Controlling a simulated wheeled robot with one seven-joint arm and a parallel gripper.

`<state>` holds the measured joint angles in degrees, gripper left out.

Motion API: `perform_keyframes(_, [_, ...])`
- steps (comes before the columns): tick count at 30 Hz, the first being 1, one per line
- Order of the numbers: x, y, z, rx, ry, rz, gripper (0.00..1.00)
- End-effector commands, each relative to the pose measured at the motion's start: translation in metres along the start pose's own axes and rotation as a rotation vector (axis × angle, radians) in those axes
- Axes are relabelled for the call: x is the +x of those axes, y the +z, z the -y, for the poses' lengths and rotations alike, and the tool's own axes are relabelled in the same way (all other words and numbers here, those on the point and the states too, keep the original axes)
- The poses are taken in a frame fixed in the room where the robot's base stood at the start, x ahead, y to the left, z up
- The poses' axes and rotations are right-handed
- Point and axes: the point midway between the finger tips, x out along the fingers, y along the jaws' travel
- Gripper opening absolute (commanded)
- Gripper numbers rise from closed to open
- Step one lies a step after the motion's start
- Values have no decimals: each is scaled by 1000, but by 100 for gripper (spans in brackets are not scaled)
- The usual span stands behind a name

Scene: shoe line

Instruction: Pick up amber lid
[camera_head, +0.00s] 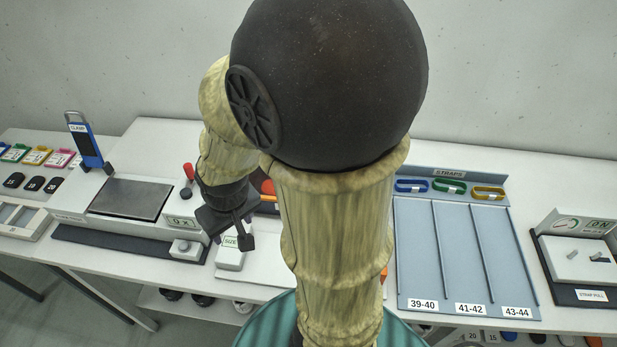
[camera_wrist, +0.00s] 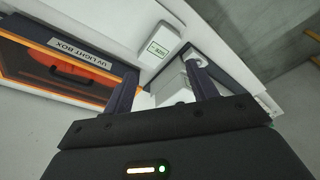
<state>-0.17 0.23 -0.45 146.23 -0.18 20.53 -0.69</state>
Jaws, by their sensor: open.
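The amber lid (camera_wrist: 38,62) shows at the left of the wrist view. It is an orange-edged, see-through panel with a dark handle (camera_wrist: 74,71), on the box labelled UV LIGHT BOX (camera_wrist: 82,51). Something orange shows through it. In the head view my arm hides most of this box, and only orange bits show beside the arm. My gripper (camera_head: 238,236) is open and empty, low over the front of the bench. In the wrist view my gripper (camera_wrist: 160,78) has its fingers spread, to the right of the lid and apart from it.
A small white SIZE box (camera_head: 231,254) stands below my gripper. A scale (camera_head: 130,198) and an upright blue clamp (camera_head: 86,146) are at left. The grey STRAPS tray (camera_head: 455,245) and a strap-pull device (camera_head: 580,262) are at right. A wall runs behind the bench.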

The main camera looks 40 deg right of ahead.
Motion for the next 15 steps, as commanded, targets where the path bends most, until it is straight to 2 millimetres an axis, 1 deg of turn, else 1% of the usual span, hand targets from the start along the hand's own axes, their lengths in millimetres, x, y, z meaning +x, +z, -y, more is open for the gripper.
perform_keyframes(1, [3, -4, -3, -13, 4, 7, 68])
perform_keyframes(4, [10, -17, -17, -86, 22, 43, 87])
perform_keyframes(5, [12, -22, -24, -116, 32, 60, 88])
perform_keyframes(8, [22, -43, -56, -241, 76, 137, 88])
perform_keyframes(12, [30, -69, -114, -446, 156, 292, 88])
perform_keyframes(15, [26, -82, -151, -569, 205, 403, 88])
